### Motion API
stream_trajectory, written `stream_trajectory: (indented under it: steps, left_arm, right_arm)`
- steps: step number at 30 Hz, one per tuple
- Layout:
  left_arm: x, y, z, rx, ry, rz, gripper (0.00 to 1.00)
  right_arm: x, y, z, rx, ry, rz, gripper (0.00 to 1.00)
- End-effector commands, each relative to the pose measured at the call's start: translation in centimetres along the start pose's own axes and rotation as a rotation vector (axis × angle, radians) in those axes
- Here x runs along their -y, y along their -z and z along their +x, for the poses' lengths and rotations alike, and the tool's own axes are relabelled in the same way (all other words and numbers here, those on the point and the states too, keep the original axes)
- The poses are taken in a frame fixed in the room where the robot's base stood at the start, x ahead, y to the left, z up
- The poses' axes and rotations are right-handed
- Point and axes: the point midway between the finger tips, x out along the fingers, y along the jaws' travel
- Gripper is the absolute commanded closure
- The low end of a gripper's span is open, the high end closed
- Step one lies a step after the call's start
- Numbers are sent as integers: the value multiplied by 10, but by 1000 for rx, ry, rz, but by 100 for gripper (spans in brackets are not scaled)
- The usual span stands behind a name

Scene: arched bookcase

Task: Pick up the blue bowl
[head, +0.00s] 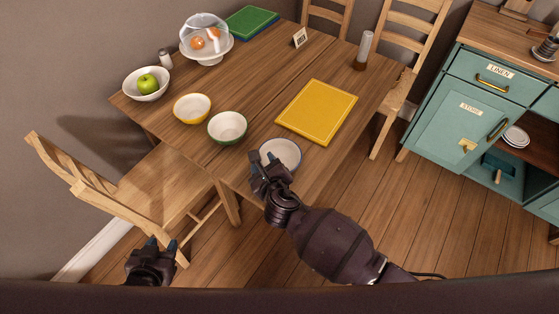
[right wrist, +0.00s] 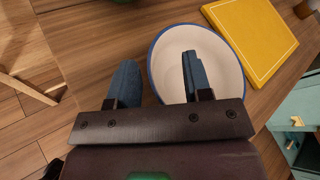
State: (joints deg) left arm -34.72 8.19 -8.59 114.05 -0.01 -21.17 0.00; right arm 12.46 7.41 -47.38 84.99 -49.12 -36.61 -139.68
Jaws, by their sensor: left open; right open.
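The blue bowl (head: 287,150) is cream inside with a blue rim and stands upright near the front edge of the table. My right gripper (head: 263,160) is open at the bowl's near left rim. In the right wrist view (right wrist: 158,78) one finger overlaps the bowl's inside and the other is outside its left rim. I cannot tell whether either finger touches it. My left gripper (head: 161,243) is open and empty, low at the left, away from the table.
A green bowl (head: 227,128), a yellow bowl (head: 192,108) and a white bowl (head: 135,90) with a green apple (head: 148,83) stand left of it. A yellow board (head: 317,110) lies behind right. A chair (head: 155,190) is at the near left. Bare tabletop (head: 255,85) shows mid-table.

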Motion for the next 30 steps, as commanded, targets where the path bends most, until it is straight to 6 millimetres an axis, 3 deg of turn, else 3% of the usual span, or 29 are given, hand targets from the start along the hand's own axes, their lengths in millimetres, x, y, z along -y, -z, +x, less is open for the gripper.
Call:
stream_trajectory:
  steps: [9,18,30]
  left_arm:
    - [0,1,2,-4,-1,1,57]
    - [0,3,3,-8,-2,1,57]
    - [0,4,2,-8,-1,1,57]
  right_arm:
    - [0,0,4,0,0,0,56]
    - [0,0,4,0,0,0,100]
    - [2,-2,3,0,1,-1,100]
